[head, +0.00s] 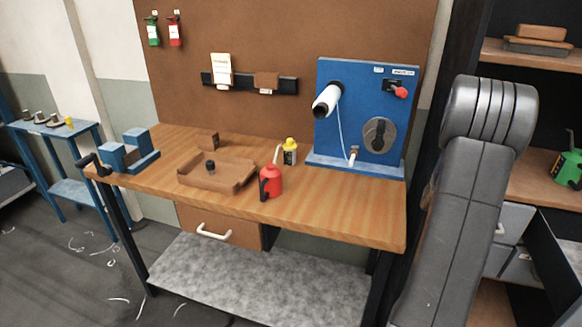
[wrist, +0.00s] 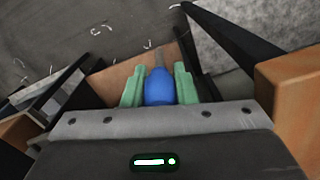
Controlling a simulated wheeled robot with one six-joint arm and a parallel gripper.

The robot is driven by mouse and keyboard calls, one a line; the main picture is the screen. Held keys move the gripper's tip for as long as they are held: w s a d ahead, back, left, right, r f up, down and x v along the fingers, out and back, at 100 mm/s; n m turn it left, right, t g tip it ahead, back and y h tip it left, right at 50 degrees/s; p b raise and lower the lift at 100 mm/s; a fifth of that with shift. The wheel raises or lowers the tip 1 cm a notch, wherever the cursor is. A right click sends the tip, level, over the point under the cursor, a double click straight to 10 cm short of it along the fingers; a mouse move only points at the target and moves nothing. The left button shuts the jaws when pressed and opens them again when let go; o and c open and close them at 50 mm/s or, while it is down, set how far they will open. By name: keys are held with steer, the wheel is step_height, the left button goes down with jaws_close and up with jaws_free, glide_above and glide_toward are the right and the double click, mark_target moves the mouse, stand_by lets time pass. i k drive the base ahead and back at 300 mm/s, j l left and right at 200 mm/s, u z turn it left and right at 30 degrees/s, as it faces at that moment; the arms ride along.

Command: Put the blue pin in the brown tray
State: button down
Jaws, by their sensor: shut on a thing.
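The blue pin (wrist: 158,90) shows in the wrist view, held between the two green fingers of my gripper (wrist: 159,80). It has a rounded blue body and a thin grey shaft pointing away from me. The brown tray (head: 238,181) lies on the wooden workbench in the head view, left of the red oil can. A small dark round thing (head: 210,166) is in the tray. In the head view my gripper and the pin are out of sight; only my grey arm shows at the right.
The workbench (head: 340,215) also carries a blue vise (head: 138,150), a small brown block (head: 208,140), a red oil can (head: 271,182), a yellow-capped bottle (head: 290,152) and a blue machine panel (head: 350,95). The bench's front right is clear. Thread scraps lie on the floor.

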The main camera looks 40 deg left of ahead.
mark_target(232, 178)
steer(key=k+j, duration=0.15)
steer(key=j, duration=0.3)
steer(key=k+j+u, duration=0.15)
steer(key=j, duration=0.3)
steer(key=k+j, duration=0.1)
steer(key=j, duration=0.35)
steer(key=k+j+u, duration=0.1)
steer(key=j, duration=0.4)
